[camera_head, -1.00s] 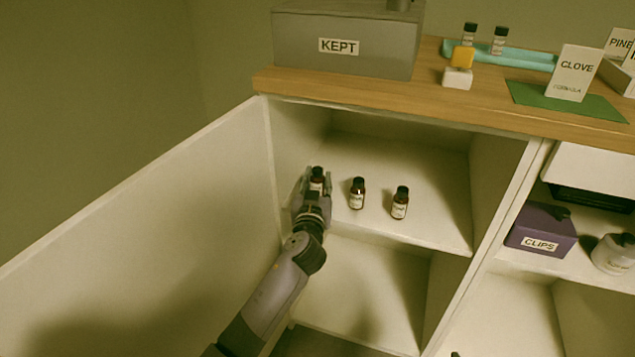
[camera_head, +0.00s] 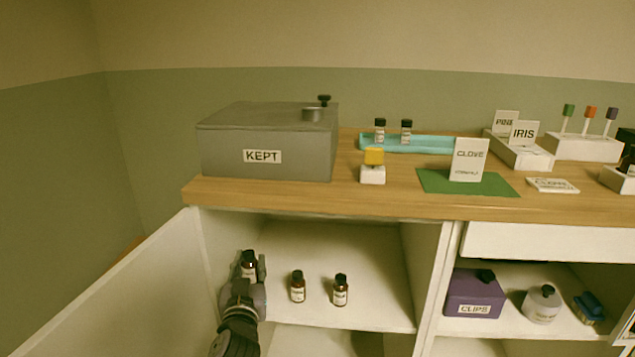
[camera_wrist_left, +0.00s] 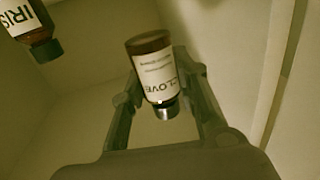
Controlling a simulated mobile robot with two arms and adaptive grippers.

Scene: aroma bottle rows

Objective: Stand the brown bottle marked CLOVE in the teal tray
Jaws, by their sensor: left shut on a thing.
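The teal tray (camera_head: 440,144) lies at the back of the wooden counter above. Two dark-capped bottles, one at the tray's left (camera_head: 380,131) and one beside it (camera_head: 406,132), stand in it. My right gripper is not in view.
Two more brown bottles (camera_head: 298,287) (camera_head: 341,290) stand right of my gripper; one marked IRIS (camera_wrist_left: 35,25) shows in the wrist view. A grey KEPT box (camera_head: 265,145), a yellow-topped white block (camera_head: 373,172) and a CLOVE card (camera_head: 469,160) on a green mat (camera_head: 430,182) occupy the counter.

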